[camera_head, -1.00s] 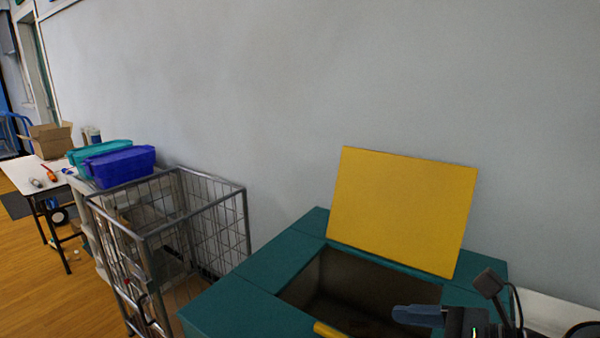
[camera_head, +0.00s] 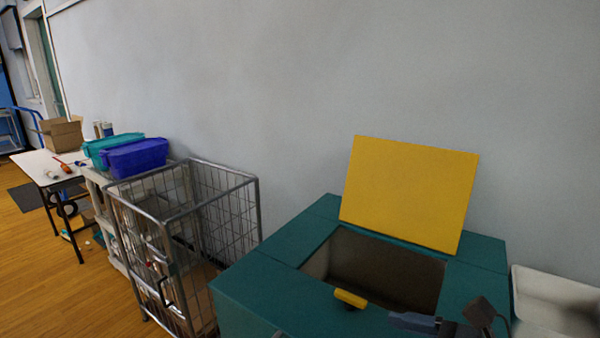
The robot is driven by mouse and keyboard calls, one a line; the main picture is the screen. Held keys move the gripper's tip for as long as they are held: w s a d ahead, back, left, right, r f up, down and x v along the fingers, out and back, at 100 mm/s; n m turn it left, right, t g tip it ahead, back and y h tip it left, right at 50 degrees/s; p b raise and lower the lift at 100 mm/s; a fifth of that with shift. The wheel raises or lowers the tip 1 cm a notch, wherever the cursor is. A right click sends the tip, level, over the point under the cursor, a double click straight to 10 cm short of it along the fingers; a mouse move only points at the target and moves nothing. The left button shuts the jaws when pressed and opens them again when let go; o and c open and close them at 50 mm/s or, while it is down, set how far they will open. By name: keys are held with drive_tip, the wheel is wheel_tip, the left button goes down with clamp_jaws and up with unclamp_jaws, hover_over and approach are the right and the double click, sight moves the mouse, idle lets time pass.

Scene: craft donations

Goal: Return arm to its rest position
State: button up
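My gripper (camera_head: 415,322) shows at the bottom right of the head view, low over the front right of a teal box (camera_head: 300,232). One dark blue-grey finger points left; the other finger is not clearly seen, so its opening cannot be told. Nothing is visibly held. The box's yellow lid (camera_head: 410,195) stands raised against the wall, and the opening below it looks dark and empty where I can see in. A short yellow handle-like piece (camera_head: 350,298) sits at the opening's front edge, left of my gripper.
A grey wire cage trolley (camera_head: 185,225) stands left of the box. Behind it are teal (camera_head: 95,150) and blue (camera_head: 135,157) bins on a shelf. A white table (camera_head: 45,168) with a cardboard box (camera_head: 62,134) is far left. A white tub (camera_head: 555,295) is at right.

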drive_tip(key=s+d+f+n+t+h, duration=0.15)
drive_tip(key=s+f+n+h, duration=0.3)
drive_tip(key=s, duration=0.45)
drive_tip(key=s+d+f+n+t+h, duration=0.1)
drive_tip(key=s+f+n+t+h, duration=0.25)
drive_tip(key=s+f, duration=0.35)
drive_tip(key=s+d+r+n+h, duration=0.1)
drive_tip(key=s+d+r+n, duration=0.1)
drive_tip(key=s+n, duration=0.3)
drive_tip(key=s+d+r+n+t+h, duration=0.1)
drive_tip(key=s+r+n, duration=0.3)
drive_tip(key=s+n, duration=0.1)
drive_tip(key=s+d+r+n, duration=0.2)
drive_tip(key=s+r+n, duration=0.1)
drive_tip(key=s+n, duration=0.3)
drive_tip(key=shift+s+d+r+h, duration=0.25)
drive_tip(key=shift+s+d+h, duration=0.15)
drive_tip(key=shift+s, duration=0.4)
